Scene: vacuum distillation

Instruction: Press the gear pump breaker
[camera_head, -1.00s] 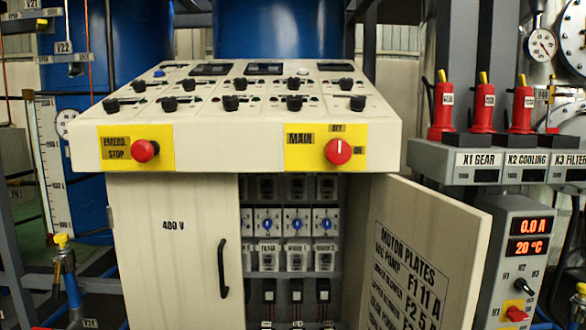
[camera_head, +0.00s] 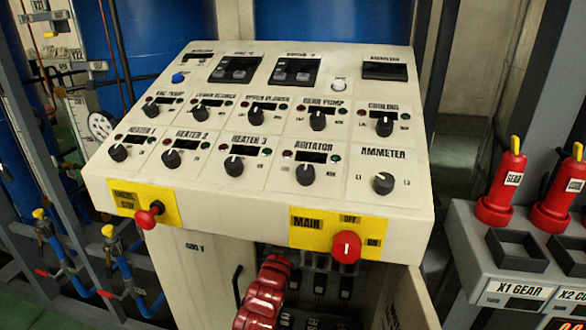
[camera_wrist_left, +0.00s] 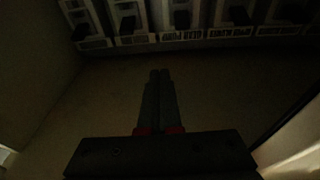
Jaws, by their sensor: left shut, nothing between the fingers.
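The open cabinet under the console holds rows of dark breakers (camera_head: 318,285). In the left wrist view a row of breakers (camera_wrist_left: 181,20) with pale label plates runs along the top edge. In the head view my red left arm reaches to the cabinet opening, and the gripper itself is hidden there. My right gripper is in neither view.
The console (camera_head: 262,185) with its knobs overhangs the opening. The red emergency stop (camera_head: 147,218) and red MAIN switch (camera_head: 346,247) stick out of its front. The open cabinet door (camera_head: 405,300) stands to the right, beside the X1 GEAR shelf (camera_head: 516,291).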

